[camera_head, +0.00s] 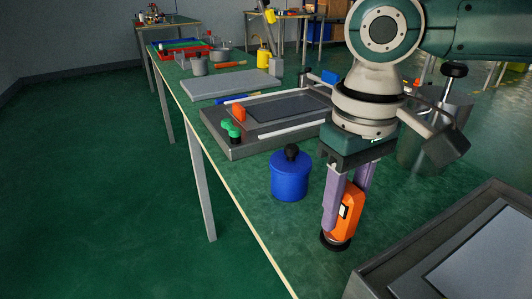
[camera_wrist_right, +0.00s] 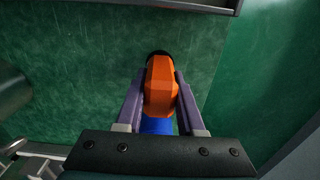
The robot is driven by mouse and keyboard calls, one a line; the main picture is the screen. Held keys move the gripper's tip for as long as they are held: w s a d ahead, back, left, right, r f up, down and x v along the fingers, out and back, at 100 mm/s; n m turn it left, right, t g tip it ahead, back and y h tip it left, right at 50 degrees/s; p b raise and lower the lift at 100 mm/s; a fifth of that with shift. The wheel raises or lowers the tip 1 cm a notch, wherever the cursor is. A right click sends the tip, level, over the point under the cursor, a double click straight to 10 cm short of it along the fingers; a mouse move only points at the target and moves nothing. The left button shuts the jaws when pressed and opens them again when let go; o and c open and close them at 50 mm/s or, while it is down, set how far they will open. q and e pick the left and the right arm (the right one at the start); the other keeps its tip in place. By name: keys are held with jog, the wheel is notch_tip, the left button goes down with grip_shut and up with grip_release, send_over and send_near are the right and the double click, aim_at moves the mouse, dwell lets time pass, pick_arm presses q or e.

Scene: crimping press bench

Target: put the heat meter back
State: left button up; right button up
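The heat meter looks to be the orange device (camera_head: 345,217) with a small pale and dark patch on its side and a black end at the bottom. My right gripper (camera_head: 338,232) points down, its two purple fingers closed on the device's sides. In the right wrist view the orange body (camera_wrist_right: 161,85) sits between the fingertips (camera_wrist_right: 160,100), with a black end beyond it. I cannot tell whether its bottom touches the bench. My left gripper is not in view.
A blue lidded canister (camera_head: 289,180) stands just left of the gripper. A grey tray (camera_head: 375,284) is at the front right. A grey press base (camera_head: 230,150) with green knobs lies behind. A metal bin (camera_head: 420,150) stands behind right. Bare green bench (camera_head: 270,225) shows front left.

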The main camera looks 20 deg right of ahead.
jog(key=o, duration=0.5)
jog(key=shift+c, duration=0.2)
notch_tip(320, 180, up, 12)
jog(key=p, duration=0.3)
jog(key=shift+f, duration=0.2)
jog(key=shift+r, duration=0.35)
